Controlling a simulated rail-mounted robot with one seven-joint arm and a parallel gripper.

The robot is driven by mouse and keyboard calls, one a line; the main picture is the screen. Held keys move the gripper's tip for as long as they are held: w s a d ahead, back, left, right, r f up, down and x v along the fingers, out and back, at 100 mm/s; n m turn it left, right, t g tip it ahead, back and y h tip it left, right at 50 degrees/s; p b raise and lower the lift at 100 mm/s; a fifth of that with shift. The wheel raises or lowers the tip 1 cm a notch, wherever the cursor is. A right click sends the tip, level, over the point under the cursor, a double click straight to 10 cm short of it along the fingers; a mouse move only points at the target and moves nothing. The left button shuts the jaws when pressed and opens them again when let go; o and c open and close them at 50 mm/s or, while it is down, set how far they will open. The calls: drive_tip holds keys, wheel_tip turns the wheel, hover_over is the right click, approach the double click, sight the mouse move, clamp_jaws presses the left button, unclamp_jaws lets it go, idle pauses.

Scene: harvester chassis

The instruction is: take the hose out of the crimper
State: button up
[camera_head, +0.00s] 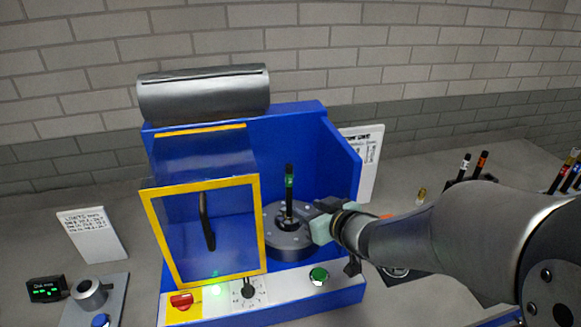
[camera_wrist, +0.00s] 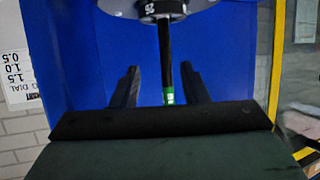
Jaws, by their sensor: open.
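The black hose (camera_head: 289,196) with a green band stands upright in the grey round head (camera_head: 288,244) of the blue crimper (camera_head: 300,125). My gripper (camera_head: 315,212) is open, just right of the hose and a little above the round head in the head view. In the wrist view, the two dark fingers of my gripper (camera_wrist: 160,70) are spread apart. The hose (camera_wrist: 164,60) shows in line with the gap between them, nearly centred, with clear space on both sides. I cannot tell whether it is fully between the fingertips. The fingers do not touch it.
The yellow-framed clear guard (camera_head: 205,235) with a black handle stands left of the hose. The front panel has a red switch (camera_head: 181,301), a dial (camera_head: 249,290) and a green button (camera_head: 318,275). The crimper's blue right wall (camera_head: 340,160) stands behind my gripper. Several hoses (camera_head: 466,167) stand at right.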

sight(291, 199)
drive_tip(key=x, duration=0.5)
drive_tip(key=w+a, duration=0.1)
drive_tip(key=w+a+p, duration=0.1)
drive_tip(key=w+a, duration=0.1)
drive_tip(key=shift+w+a+f, duration=0.2)
drive_tip(key=shift+w+f, duration=0.25)
drive_tip(key=shift+w, duration=0.15)
clamp_jaws()
